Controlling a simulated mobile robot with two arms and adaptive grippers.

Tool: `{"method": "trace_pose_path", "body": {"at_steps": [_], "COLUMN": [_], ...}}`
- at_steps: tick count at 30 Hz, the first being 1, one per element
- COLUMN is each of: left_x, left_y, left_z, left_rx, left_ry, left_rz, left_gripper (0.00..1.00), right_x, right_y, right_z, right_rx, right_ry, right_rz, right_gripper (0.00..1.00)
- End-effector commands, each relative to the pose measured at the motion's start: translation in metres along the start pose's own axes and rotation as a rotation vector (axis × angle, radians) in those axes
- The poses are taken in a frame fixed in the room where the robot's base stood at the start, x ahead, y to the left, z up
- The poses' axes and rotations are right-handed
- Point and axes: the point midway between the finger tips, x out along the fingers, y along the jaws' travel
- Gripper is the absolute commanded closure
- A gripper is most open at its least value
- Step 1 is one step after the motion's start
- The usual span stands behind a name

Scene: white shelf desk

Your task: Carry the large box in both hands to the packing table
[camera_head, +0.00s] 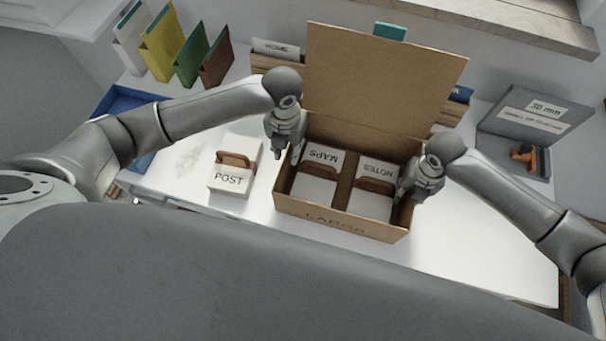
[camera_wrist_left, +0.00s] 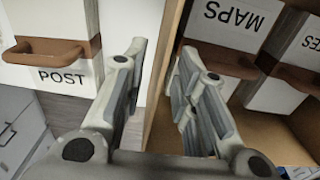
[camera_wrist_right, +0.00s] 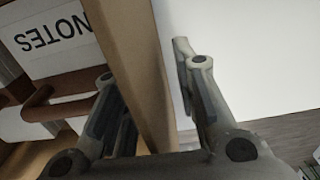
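The large cardboard box (camera_head: 338,221) stands on the white desk with its lid raised at the back. It holds a white MAPS box (camera_head: 312,189) and a white NOTES box (camera_head: 370,203), each with a brown handle. My left gripper (camera_head: 287,150) is open, with one finger on each side of the box's left wall (camera_wrist_left: 168,60). My right gripper (camera_head: 408,192) is open, straddling the right wall (camera_wrist_right: 137,60). In both wrist views a gap shows between the outer finger and the wall. I cannot tell which surface is the packing table.
A white POST box (camera_head: 229,178) stands just left of the large box on the white desk (camera_head: 470,240). Coloured folders (camera_head: 160,45) stand at the back left. A grey open case (camera_head: 530,118) lies at the right. The desk right of the box is clear.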

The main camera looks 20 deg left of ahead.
Motion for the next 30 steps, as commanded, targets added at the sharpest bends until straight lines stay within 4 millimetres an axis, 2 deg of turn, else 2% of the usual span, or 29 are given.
{"method": "trace_pose_path", "body": {"at_steps": [1,6,12,17,20,30], "left_x": [-0.013,-0.05,-0.081,-0.091,-0.092,-0.092], "left_y": [0.0,0.0,0.0,0.0,0.0,0.0], "left_z": [0.002,0.002,0.001,0.0,0.0,0.0], "left_rx": [0.001,0.0,0.0,0.0,0.0,-0.001], "left_ry": [-0.007,-0.006,-0.003,0.0,0.0,0.0], "left_rz": [-0.001,0.0,0.0,0.001,0.001,0.001], "left_gripper": [0.73,0.73,0.73,0.73,0.73,0.73], "right_x": [0.0,0.0,0.0,-0.003,-0.012,-0.082], "right_y": [0.0,0.0,0.0,0.0,0.0,0.0], "right_z": [0.0,0.0,0.0,0.0,0.001,0.001], "right_rx": [0.0,0.0,0.0,0.0,-0.001,-0.001], "right_ry": [0.0,0.0,0.0,-0.001,-0.003,-0.003], "right_rz": [0.0,0.0,0.0,0.001,0.002,0.001], "right_gripper": [0.73,0.73,0.73,0.73,0.73,0.73]}}
